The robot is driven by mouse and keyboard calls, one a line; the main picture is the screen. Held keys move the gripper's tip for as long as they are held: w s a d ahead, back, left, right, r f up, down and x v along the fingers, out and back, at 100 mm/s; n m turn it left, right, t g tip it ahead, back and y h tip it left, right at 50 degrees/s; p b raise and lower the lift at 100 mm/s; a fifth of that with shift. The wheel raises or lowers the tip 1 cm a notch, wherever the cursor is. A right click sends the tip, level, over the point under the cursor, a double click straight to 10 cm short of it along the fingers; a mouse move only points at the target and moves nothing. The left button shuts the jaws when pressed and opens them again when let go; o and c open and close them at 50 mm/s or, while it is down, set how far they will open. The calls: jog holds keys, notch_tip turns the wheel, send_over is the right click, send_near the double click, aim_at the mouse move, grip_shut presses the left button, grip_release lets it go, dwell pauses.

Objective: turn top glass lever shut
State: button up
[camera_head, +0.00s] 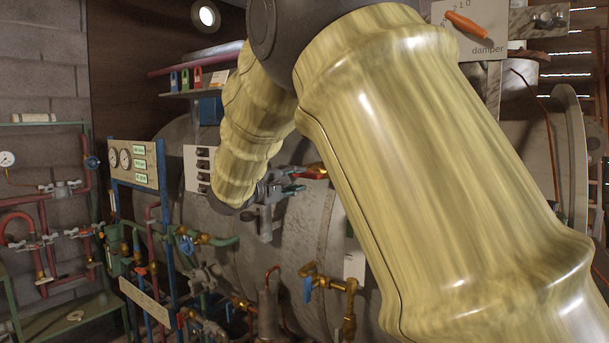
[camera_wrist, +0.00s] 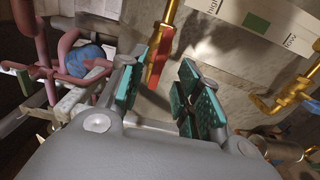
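A red lever (camera_wrist: 158,62) on a brass fitting (camera_wrist: 171,14) shows in the wrist view. It points down the picture into the gap between my fingers, closer to the left pad. My gripper (camera_wrist: 162,92) is open, with teal pads on both sides and nothing held. I cannot tell whether a pad touches the lever. In the head view my gripper (camera_head: 286,189) is beside the boiler wall, just left of the red lever (camera_head: 315,172). My arm hides what lies right of the lever there.
A white high/low plate with a green square (camera_wrist: 256,21) is at the upper right of the wrist view. A second brass fitting (camera_wrist: 284,98) is at right. A blue handwheel (camera_wrist: 85,60) and red pipes are at left. Brass valves (camera_head: 330,283) sit below my gripper.

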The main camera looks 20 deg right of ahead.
aim_at(305, 176)
jog(key=shift+p+x, duration=0.45)
jog(key=shift+x, duration=2.2)
grip_shut()
